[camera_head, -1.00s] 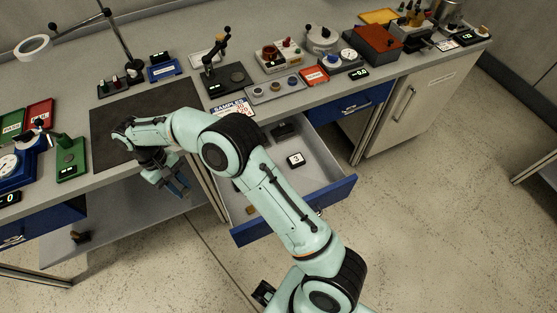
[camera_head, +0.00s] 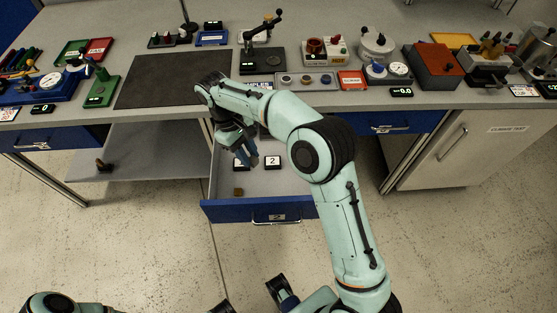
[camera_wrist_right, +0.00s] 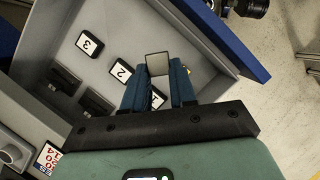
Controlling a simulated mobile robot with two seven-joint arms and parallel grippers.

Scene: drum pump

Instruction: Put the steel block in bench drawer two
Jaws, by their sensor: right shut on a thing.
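My right gripper (camera_head: 246,152) is over the left part of an open blue-fronted drawer (camera_head: 262,212). In the right wrist view, its blue fingers (camera_wrist_right: 158,84) are shut on a small grey steel block (camera_wrist_right: 157,63), which sits between the fingertips. The grey drawer floor with number labels 3 (camera_wrist_right: 89,43) and 2 (camera_wrist_right: 121,71) lies behind the block; another label is partly hidden by the fingers. The block cannot be made out in the head view. A teal part of my left arm shows at the bottom left; I cannot make out its gripper.
A small brown block (camera_head: 238,191) lies in the drawer's front left. The bench above holds a dark mat (camera_head: 172,80), a sample tray (camera_head: 305,81) and a red box (camera_head: 433,66). My right forearm covers the drawer's right side. A lower shelf (camera_head: 150,163) is left of the drawer.

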